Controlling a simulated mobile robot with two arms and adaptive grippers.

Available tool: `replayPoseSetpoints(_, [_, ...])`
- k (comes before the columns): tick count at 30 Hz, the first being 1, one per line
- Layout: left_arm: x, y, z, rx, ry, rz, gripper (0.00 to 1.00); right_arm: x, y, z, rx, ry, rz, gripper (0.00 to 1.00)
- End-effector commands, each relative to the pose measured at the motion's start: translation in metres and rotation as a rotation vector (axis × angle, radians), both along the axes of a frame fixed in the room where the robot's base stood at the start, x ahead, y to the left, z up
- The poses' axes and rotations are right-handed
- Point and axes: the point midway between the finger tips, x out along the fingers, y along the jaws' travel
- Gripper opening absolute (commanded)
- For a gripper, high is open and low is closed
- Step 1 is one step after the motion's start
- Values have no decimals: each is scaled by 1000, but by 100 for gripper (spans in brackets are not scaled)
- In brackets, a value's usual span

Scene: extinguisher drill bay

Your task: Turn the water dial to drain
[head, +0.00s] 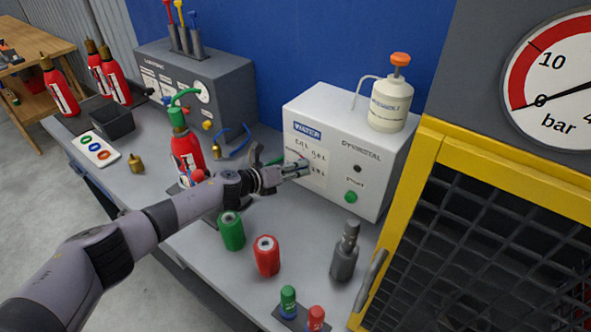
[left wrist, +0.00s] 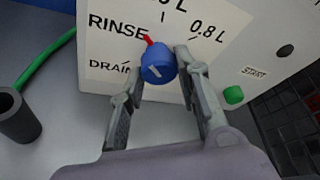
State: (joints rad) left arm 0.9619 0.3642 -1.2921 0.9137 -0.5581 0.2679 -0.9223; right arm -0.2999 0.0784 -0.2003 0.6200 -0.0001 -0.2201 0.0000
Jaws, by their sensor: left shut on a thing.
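The white water unit (head: 336,188) stands at the back of the bench, with a "WATER" label and a pale dial panel on its front. The blue water dial (left wrist: 155,70) shows in the left wrist view; its red pointer (left wrist: 149,40) points up and slightly left, near the RINSE marking. The DRAIN marking (left wrist: 107,67) is lower left of the dial, and 0.8 L is to its right. My left gripper (head: 300,168) is at the panel, shut on the dial with one finger on each side. It hides the dial in the head view. My right gripper is not in view.
A green start button (head: 351,197) is right of the dial. A white pump bottle (head: 391,103) stands on the unit. A yellow-framed cage (head: 416,165) is at right.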

Motion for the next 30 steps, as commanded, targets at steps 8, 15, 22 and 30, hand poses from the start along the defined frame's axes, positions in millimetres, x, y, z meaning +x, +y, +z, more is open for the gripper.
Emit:
replayPoseSetpoints(8, [0,1,0,1,-1,1,46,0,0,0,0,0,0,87])
replayPoseSetpoints(15, [0,0,0,1,-1,1,51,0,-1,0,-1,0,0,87])
replayPoseSetpoints(22, [-2,4,1,3,-2,1,51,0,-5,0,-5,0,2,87])
replayPoseSetpoints(30, [-25,30,12,3,-2,2,51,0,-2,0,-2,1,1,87])
